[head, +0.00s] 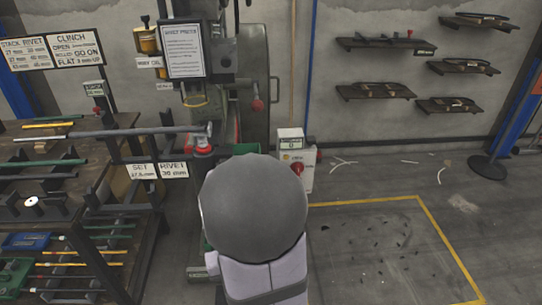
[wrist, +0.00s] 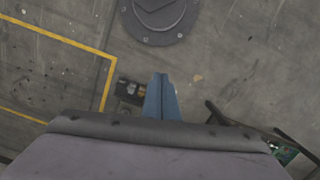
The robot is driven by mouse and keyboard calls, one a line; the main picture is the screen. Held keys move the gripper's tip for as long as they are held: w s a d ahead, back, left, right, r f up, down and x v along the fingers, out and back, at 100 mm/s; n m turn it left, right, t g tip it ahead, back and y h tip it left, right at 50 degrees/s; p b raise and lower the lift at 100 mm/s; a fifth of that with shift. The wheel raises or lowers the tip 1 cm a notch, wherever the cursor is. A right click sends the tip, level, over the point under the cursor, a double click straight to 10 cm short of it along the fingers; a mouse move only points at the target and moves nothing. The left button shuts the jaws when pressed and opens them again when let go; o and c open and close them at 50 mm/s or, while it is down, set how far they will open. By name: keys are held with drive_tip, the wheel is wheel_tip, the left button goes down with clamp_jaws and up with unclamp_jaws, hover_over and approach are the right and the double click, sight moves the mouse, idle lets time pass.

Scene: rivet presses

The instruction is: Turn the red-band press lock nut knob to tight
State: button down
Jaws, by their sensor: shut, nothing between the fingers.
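A green-and-grey press (head: 228,95) stands behind my arm in the head view, with a white text sheet on its front. I cannot tell which part is the lock nut knob or make out a red band for certain. My arm hides the press's lower front. My gripper (wrist: 162,80) shows in the wrist view as blue fingers, shut and empty, above the floor. No press knob shows near it there.
A dark rack (head: 75,185) with rods and tools stands at the left. A control box (head: 294,160) with a red knob stands right of the press. Wall shelves (head: 375,43) hang at the right. A yellow line (head: 440,235) marks open floor. A dark round base (wrist: 160,18) shows in the wrist view.

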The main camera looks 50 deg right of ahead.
drive_tip(key=w+d+r+m+t+p, duration=0.1)
drive_tip(key=w+d+r+m+p, duration=0.1)
drive_tip(key=d+r+p, duration=0.55)
drive_tip(key=w+d+r+m+p, duration=0.2)
drive_tip(key=d+r+p, duration=0.5)
drive_tip(key=d+r, duration=0.15)
drive_tip(key=w+d+r+n+t+h, duration=0.1)
drive_tip(key=w+d+r+t+h, duration=0.2)
drive_tip(key=w+d+r, duration=0.55)
drive_tip(key=shift+g, duration=0.3)
drive_tip(key=x, duration=0.4)
drive_tip(key=p+x, duration=0.1)
drive_tip(key=x, duration=0.3)
drive_tip(key=s+p+x, duration=0.1)
drive_tip(key=x, duration=0.4)
drive_tip(key=shift+d+f, duration=0.1)
drive_tip(key=shift+f, duration=0.85)
